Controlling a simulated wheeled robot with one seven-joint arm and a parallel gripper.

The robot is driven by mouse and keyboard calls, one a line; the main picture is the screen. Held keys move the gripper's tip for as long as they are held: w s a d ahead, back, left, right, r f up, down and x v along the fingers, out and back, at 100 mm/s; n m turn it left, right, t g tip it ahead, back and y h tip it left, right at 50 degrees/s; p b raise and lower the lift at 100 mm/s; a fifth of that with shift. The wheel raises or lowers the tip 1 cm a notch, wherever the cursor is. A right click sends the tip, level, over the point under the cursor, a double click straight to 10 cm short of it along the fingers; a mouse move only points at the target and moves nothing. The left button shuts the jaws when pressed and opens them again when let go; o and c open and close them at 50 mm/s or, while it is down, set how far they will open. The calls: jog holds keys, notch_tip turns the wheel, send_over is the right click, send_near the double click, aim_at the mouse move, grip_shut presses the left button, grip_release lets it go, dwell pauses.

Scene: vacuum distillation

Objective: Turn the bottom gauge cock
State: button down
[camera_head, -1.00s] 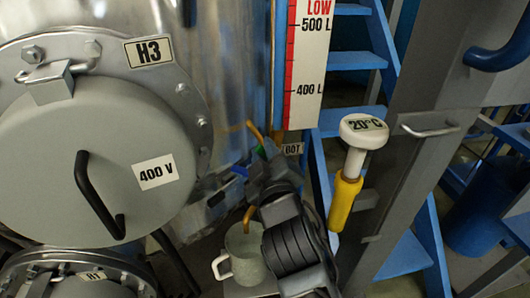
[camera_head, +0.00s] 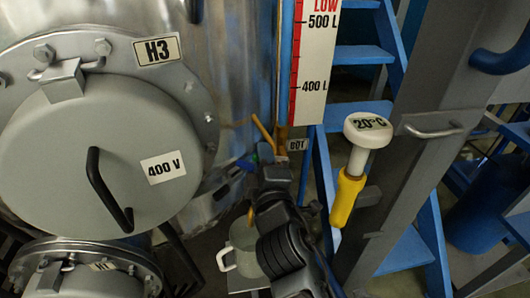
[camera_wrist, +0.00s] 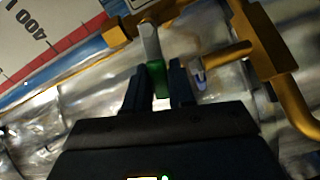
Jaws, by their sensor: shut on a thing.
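The bottom gauge cock shows in the wrist view as a green handle (camera_wrist: 158,80) with a pale grey stem, next to brass pipe fittings (camera_wrist: 258,50). My gripper (camera_wrist: 158,88) has its two dark fingers on either side of the green handle, shut on it. In the head view my gripper (camera_head: 266,160) is at the foot of the gauge, just left of the "BOT" label (camera_head: 297,145). The arm and gripper hide most of the cock there. The gauge board (camera_head: 309,70), with red and white scale, rises above it.
A pale mug (camera_head: 243,246) stands below, partly behind my arm. The steel tank with its round hatch (camera_head: 110,190) fills the left. A yellow-handled thermometer (camera_head: 347,195), a grey post (camera_head: 400,190) and blue stairs (camera_head: 365,58) are on the right.

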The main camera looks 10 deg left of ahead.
jog(key=shift+f+n, duration=0.35)
jog(key=shift+n, duration=0.35)
jog(key=shift+a, duration=0.1)
jog(key=c, duration=1.1)
grip_release()
jog(key=shift+o, duration=0.3)
jog(key=shift+f, duration=0.1)
